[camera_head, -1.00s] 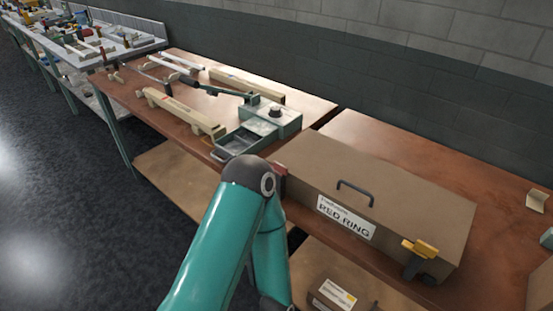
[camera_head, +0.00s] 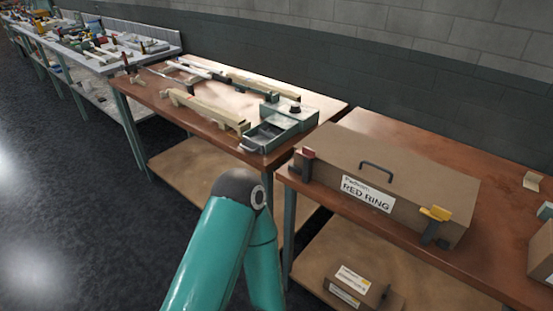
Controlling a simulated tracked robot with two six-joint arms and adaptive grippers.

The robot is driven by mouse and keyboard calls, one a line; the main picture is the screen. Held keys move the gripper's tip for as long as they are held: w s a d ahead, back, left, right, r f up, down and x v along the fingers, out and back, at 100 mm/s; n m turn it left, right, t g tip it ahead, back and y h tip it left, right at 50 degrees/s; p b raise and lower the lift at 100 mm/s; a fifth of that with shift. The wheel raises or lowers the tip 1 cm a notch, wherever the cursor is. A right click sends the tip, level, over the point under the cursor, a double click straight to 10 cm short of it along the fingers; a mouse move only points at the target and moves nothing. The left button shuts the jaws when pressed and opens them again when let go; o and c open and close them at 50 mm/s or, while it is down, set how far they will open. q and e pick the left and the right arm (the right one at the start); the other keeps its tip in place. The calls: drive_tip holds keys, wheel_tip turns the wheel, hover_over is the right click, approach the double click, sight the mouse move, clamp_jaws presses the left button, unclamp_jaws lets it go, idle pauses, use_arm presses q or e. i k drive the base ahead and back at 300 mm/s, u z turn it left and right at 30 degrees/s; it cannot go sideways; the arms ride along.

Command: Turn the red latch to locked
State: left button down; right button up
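A brown box (camera_head: 330,144) labelled "RED RING" sits on the wooden bench, with a dark handle on its lid. The red latch (camera_head: 308,153) is a red piece on a dark mount at the left end of the box's front. Its exact angle is too small to tell. A yellow latch (camera_head: 436,213) with a dark body is at the right end of the front. A teal arm of mine, bent at a dark joint, rises in front of the bench, left of and below the red latch. Neither gripper shows.
A teal unit with an open drawer (camera_head: 265,137) and beige rails (camera_head: 208,110) lie on the bench at left. Smaller labelled boxes (camera_head: 358,285) sit on the lower shelf. The floor at left is clear.

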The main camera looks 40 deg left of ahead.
sight(309, 154)
drive_tip(key=k, duration=0.6)
drive_tip(key=u, duration=1)
drive_tip(key=i, duration=0.95)
drive_tip(key=u, duration=0.05)
